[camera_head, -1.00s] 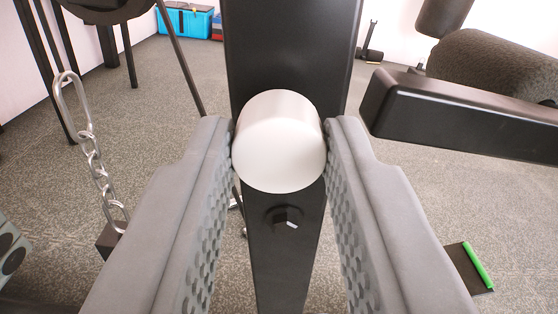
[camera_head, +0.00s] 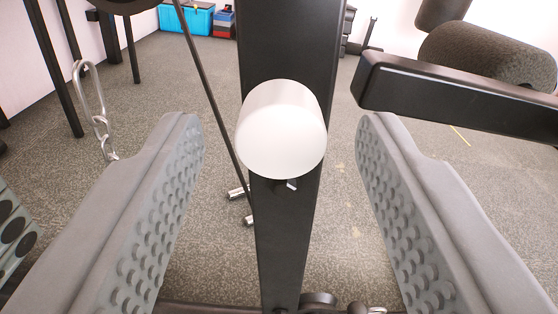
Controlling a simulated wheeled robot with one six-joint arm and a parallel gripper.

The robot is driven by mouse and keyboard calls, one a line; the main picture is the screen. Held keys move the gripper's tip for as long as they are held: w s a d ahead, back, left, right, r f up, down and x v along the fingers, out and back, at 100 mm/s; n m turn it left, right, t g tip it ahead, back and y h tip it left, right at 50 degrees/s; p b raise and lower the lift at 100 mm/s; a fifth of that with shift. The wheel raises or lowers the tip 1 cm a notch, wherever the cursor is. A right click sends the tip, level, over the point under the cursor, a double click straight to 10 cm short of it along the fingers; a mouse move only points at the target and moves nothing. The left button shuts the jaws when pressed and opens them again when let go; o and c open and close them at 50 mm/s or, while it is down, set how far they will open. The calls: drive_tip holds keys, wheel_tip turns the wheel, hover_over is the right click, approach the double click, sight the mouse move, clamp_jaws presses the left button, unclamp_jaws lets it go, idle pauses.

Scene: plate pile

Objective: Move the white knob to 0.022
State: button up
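The white knob (camera_head: 281,130) is a smooth round cylinder on the front of a black upright post (camera_head: 288,225), near the middle of the view. My gripper (camera_head: 280,125) is open, with one grey padded finger to the left of the knob and one to the right. Clear gaps show between the knob and both fingers, and nothing is held. The knob hides part of the post behind it.
A black padded arm (camera_head: 450,95) reaches in from the right, close beyond the right finger. A chain (camera_head: 93,105) hangs at the left, near the left finger. A thin dark cable or rod (camera_head: 207,85) slants beside the post. Grey floor lies around.

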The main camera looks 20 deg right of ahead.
drive_tip(key=v, duration=1.7)
drive_tip(key=shift+s, duration=0.2)
drive_tip(key=shift+s, duration=0.1)
